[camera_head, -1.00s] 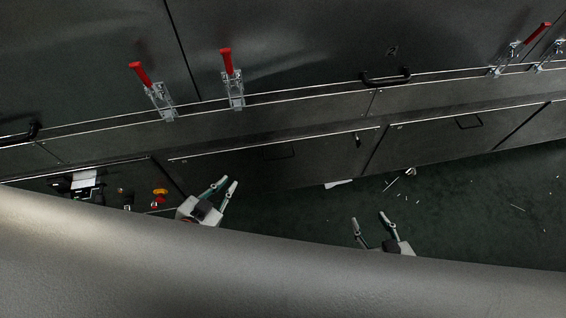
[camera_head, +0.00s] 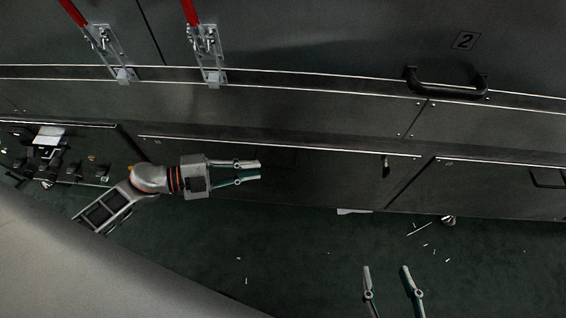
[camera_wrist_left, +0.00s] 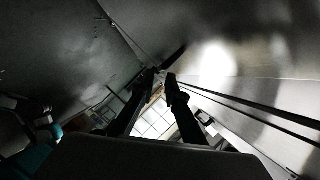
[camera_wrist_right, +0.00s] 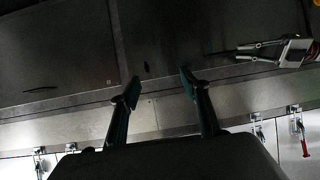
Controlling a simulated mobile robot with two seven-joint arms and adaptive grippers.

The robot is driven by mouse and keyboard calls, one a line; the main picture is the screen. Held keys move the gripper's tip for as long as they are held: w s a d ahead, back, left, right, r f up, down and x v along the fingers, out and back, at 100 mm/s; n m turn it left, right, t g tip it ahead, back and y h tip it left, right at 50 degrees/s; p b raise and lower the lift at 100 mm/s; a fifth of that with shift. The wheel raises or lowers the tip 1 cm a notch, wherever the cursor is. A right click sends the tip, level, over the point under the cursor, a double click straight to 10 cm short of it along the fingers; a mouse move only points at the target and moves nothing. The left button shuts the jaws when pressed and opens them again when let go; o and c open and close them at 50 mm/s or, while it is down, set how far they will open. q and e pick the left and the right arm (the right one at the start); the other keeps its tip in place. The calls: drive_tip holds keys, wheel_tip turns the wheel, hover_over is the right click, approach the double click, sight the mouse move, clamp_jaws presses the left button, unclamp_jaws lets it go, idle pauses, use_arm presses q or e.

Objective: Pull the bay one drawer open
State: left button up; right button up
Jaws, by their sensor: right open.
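The dark front panel of the lower bay (camera_head: 320,175), under the two red-handled clamps, looks closed. No bay one label is readable. Its pull handle is too dark to make out in the head view. My left gripper (camera_head: 258,171) lies in front of the panel's left half, pointing right, its fingers parallel with a narrow gap and nothing visible between them. It also shows in the right wrist view (camera_wrist_right: 238,52). Whether it touches the panel is unclear. My right gripper (camera_head: 386,268) is open and empty, below and in front of the panel's right part.
Toggle clamps (camera_head: 208,55) sit on the ledge above. A small dark latch (camera_head: 386,166) is near the panel's right end. Small white scraps lie on the green floor (camera_head: 300,250). Clutter (camera_head: 50,150) stands at left.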

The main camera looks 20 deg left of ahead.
sight(276, 167)
use_arm(q)
drive_tip(key=shift+w+d, duration=0.3)
drive_tip(key=shift+d, duration=0.1)
drive_tip(key=b+x, duration=0.1)
drive_tip(key=x, duration=0.4)
drive_tip(key=shift+w+d, duration=0.2)
drive_tip(key=shift+d, duration=0.15)
drive_tip(key=shift+w+d, duration=0.15)
drive_tip(key=shift+d, duration=0.05)
drive_tip(key=shift+w+d, duration=0.1)
clamp_jaws()
use_arm(e)
drive_tip(key=shift+w+a+r, duration=0.2)
drive_tip(key=shift+a+r, duration=0.2)
drive_tip(key=shift+r, duration=0.05)
use_arm(q)
drive_tip(key=shift+f, duration=0.1)
use_arm(e)
drive_tip(key=shift+d+f, duration=0.1)
